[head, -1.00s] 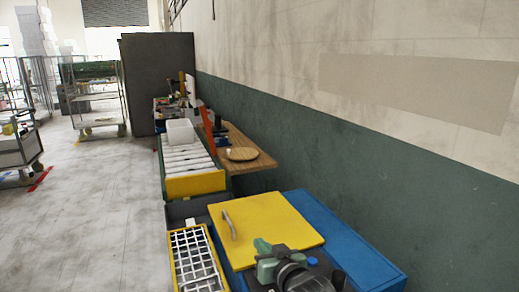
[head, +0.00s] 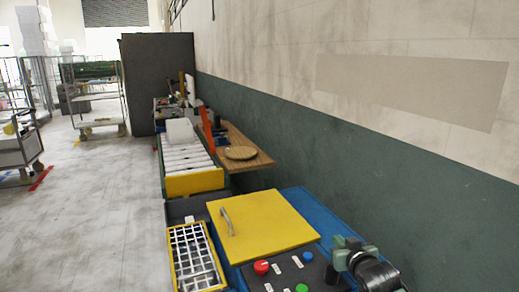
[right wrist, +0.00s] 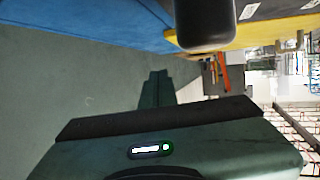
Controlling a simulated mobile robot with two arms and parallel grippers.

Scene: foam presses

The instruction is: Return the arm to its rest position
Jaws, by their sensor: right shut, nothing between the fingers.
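My right arm and gripper (head: 350,256) are at the bottom right of the head view, beside the right end of the dark button panel (head: 281,276). The gripper is shut and holds nothing. The panel carries a red button (head: 261,267), a blue button (head: 308,256) and a green button (head: 302,288); all three show clear of the arm. In the right wrist view a dark rounded part of the gripper (right wrist: 205,25) shows at the top, in front of the blue and yellow surfaces. My left arm and gripper are not in view.
A yellow lid with a handle (head: 262,225) lies behind the panel, on a blue press body (head: 330,222). A yellow-framed grid tray (head: 196,262) stands at left. A wooden shelf (head: 240,150) lies farther back. The green and white wall (head: 400,190) runs along the right.

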